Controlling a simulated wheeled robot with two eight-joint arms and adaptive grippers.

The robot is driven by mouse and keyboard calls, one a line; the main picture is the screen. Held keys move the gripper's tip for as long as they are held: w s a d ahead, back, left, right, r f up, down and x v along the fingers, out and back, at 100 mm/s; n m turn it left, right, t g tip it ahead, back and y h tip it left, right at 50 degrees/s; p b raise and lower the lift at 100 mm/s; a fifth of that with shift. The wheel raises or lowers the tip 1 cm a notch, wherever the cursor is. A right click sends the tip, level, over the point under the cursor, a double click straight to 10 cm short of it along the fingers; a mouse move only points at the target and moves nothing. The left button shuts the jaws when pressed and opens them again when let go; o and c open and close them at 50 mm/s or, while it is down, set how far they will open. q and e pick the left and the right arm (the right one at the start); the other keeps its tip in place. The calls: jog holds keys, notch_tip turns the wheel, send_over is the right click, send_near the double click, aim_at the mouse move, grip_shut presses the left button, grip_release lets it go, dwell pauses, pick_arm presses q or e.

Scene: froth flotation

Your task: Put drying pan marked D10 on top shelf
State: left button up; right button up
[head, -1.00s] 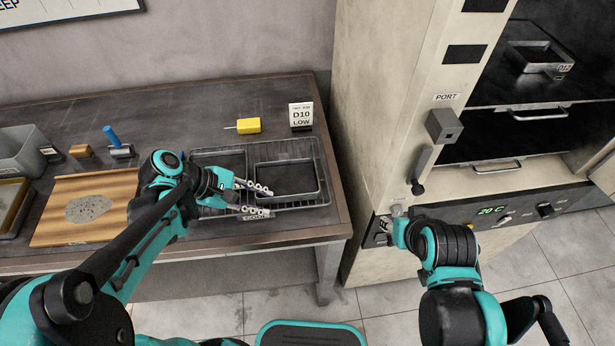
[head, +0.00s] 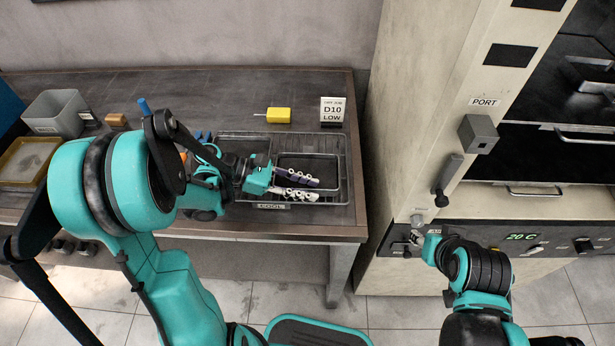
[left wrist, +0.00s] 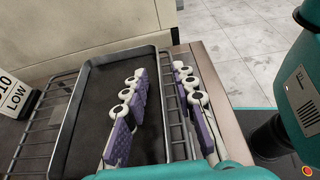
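A dark drying pan (head: 338,178) lies on the wire rack marked COOL (head: 350,198) on the bench. A card reading D10 LOW (head: 333,111) stands behind it; no mark on the pan itself is readable. My left gripper (head: 296,187) is at the pan's near side. In the left wrist view, its fingers (left wrist: 160,105) straddle one wall of the pan (left wrist: 77,115), one inside and one outside, with gaps visible. My right gripper (head: 416,240) is by the oven's control panel; its fingers are too small to read. The oven's upper shelf (head: 545,112) is partly in view.
The oven (head: 410,130) stands right of the bench, its chamber open to view. Another pan (head: 588,78) sits on its upper shelf. A yellow tool (head: 279,115) lies behind the rack. A grey bin (head: 56,112) is at the bench's left.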

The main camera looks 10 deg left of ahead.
pick_arm(q)
jog(key=shift+w+d+f, duration=0.15)
jog(key=shift+d+f, duration=0.1)
jog(key=shift+d, duration=0.35)
grip_shut()
jog(key=shift+r, duration=0.1)
notch_tip(320, 180, up, 5)
jog(key=p, duration=0.2)
jog(key=shift+p, duration=0.3)
jog(key=w+d+r+p, duration=0.3)
jog(key=w+d+r, duration=0.3)
jog(key=d, duration=0.3)
jog(key=w+a+f+n+t+y, duration=0.2)
jog(key=a+n+t+y, duration=0.2)
jog(key=a, duration=0.4)
jog(key=w+a+f+n+t+y, duration=0.1)
jog(key=w+a+n+t+y, duration=0.1)
jog(key=a+n+t+y, duration=0.3)
jog(key=a+n+t+b, duration=0.1)
jog(key=a+n, duration=0.2)
jog(key=shift+a+f, duration=0.2)
jog(key=shift+f, duration=0.2)
